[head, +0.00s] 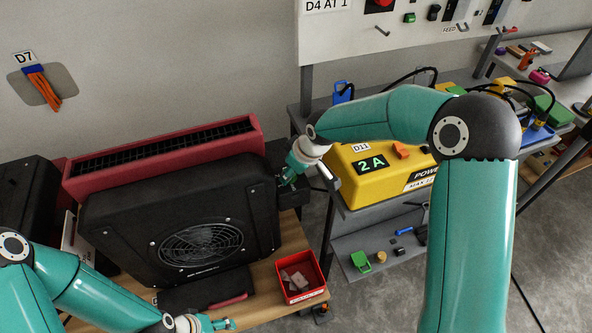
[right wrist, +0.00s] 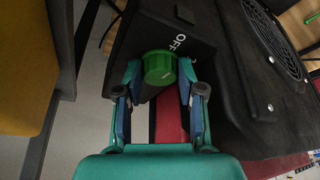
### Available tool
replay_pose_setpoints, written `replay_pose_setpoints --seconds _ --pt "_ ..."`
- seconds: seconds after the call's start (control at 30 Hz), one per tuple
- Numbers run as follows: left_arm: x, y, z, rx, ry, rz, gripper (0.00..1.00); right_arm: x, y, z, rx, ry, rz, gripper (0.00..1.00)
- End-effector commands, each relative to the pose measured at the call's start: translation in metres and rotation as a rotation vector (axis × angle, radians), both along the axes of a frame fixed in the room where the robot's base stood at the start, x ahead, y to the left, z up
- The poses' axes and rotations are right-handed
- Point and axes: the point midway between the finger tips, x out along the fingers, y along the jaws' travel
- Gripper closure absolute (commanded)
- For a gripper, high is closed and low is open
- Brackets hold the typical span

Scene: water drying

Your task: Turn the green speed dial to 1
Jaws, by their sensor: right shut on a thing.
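The green speed dial (right wrist: 159,68) is a round green knob on the side of the black fan unit (head: 150,215). "OFF" is printed in white beside it; no numeral is readable. My right gripper (right wrist: 158,88) has its blue-padded fingers on both sides of the dial and is shut on it. In the head view my right gripper (head: 288,180) is at the unit's right end, and the dial is mostly hidden there. My left gripper (head: 228,323) is low in front of the unit, away from the dial; its finger opening is too small to judge.
A red tray (head: 322,293) with greyish-brown pieces stands on the wooden bench (head: 262,312) at its front right. A yellow power box (head: 360,195) reading "2A" is close right of my right gripper. A red finned housing (head: 160,150) is behind the fan.

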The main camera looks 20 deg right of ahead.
Motion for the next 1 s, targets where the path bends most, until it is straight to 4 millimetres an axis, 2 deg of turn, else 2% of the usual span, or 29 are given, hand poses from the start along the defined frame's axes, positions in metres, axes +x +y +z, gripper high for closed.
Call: replay_pose_setpoints --seconds 0.03,0.4,0.43,0.47,0.83,1.0 --pt "0.0 0.0 -0.0001 0.0 0.0 0.0 0.36 0.0003 0.0047 0.0004 0.005 -0.003 0.003 0.96" --pt "0.0 0.0 0.0 0.0 0.0 0.0 0.36 0.0005 0.0057 0.0003 0.006 -0.002 0.005 0.96" --pt "0.0 0.0 0.0 0.0 0.0 0.0 0.36 0.0006 0.0058 0.0002 0.006 -0.002 0.005 0.56" --pt "0.0 0.0 0.0 0.0 0.0 0.0 0.36 0.0006 0.0057 0.0002 0.006 -0.002 0.005 0.52" --pt "0.0001 0.0001 0.0001 0.0 0.0 0.0 0.36 0.0004 0.0031 0.0004 0.002 -0.001 0.004 0.51" --pt "0.0001 0.0 0.0006 0.0 0.0 0.0 0.36 -0.0019 0.0007 0.0089 0.002 -0.002 0.002 0.51"
